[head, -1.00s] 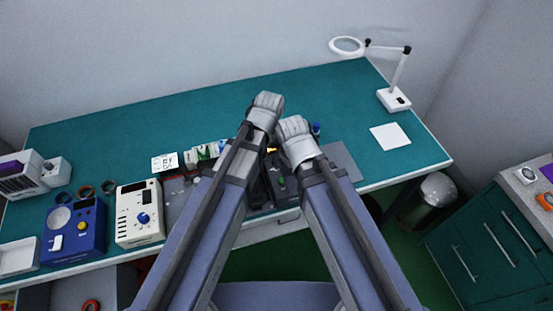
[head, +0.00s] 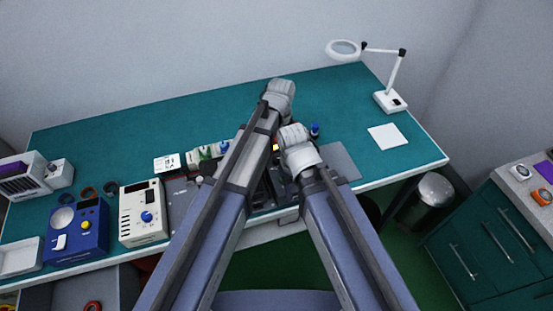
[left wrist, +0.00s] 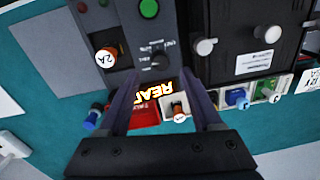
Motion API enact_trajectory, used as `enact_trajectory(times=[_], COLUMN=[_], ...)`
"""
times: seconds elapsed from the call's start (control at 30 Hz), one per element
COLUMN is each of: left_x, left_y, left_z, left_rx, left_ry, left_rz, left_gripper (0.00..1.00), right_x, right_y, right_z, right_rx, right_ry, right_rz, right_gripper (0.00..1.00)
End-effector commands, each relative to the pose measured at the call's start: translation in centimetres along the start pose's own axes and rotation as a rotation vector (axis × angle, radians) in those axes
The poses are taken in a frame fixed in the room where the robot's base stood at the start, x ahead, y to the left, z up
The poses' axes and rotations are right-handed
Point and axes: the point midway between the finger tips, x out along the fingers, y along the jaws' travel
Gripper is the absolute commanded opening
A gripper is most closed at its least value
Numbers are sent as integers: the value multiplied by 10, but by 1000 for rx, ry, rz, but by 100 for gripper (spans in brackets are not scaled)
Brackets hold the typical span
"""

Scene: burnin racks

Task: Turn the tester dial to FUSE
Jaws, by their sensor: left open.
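In the left wrist view a grey tester panel (left wrist: 117,28) carries a small dark dial (left wrist: 158,62), a round green button (left wrist: 149,8) and a red lamp. Small upside-down lettering by the dial is too small to read, so I cannot tell its setting. My left gripper (left wrist: 160,84) is open and empty, its fingers on either side of the area just below the dial. I cannot tell if the fingers touch the panel. In the head view my arms hide most of the panel. My right gripper is not in view.
A "2A" fuse part (left wrist: 107,54) sits left of the dial. A black unit with white knobs (left wrist: 206,47) stands to the right. A cream box with a blue dial (head: 146,217) and a blue box (head: 75,240) stand left.

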Motion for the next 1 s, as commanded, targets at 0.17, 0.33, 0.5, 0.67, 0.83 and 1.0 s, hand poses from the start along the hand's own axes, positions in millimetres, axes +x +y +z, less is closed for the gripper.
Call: enact_trajectory(times=[0.17,0.33,0.5,0.67,0.83,1.0], left_x=[31,48,53,52,52,52], left_y=[0,0,0,0,0,0], left_z=[0,0,0,0,0,0], left_rx=[0,0,0,0,0,0], left_ry=[0,0,0,0,0,0], left_rz=[0,0,0,0,0,0], left_gripper=[66,66,66,66,55,36], right_x=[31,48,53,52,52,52], right_y=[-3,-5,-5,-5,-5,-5], right_z=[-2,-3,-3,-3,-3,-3], right_rx=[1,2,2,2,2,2], right_ry=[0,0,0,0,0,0], right_rz=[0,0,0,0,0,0], right_gripper=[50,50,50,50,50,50])
